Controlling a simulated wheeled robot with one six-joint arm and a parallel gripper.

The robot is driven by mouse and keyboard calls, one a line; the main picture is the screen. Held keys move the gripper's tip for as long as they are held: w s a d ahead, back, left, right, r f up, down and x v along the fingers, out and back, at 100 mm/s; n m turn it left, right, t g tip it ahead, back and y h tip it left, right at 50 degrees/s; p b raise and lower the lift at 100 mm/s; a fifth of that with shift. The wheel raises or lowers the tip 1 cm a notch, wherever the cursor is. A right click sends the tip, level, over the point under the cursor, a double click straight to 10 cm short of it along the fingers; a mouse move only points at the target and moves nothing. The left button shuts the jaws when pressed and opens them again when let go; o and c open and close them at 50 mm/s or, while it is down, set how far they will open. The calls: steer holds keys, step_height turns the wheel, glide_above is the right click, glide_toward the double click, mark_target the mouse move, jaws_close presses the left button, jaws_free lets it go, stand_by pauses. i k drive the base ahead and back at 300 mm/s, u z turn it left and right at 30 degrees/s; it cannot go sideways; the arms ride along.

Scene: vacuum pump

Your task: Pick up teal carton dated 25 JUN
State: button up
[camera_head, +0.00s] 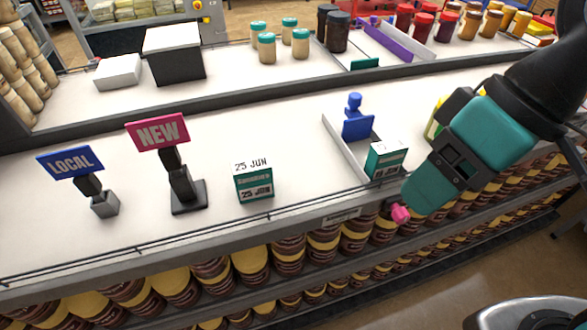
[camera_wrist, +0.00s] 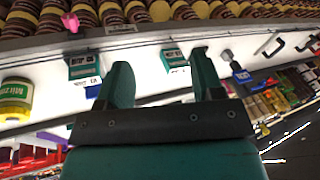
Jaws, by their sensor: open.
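A pink NEW sign (camera_head: 157,133) and a blue LOCAL sign (camera_head: 70,163) stand left of the carton. A blue pusher (camera_head: 356,122) sits in the tray. A low wire rail runs along the front edge. The shelf around the 25 JUN carton is clear.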

mark_target(253, 178)
steer(key=k, duration=0.5)
steer(key=u, duration=0.95)
steer(key=i, duration=0.65)
steer(key=z, duration=0.35)
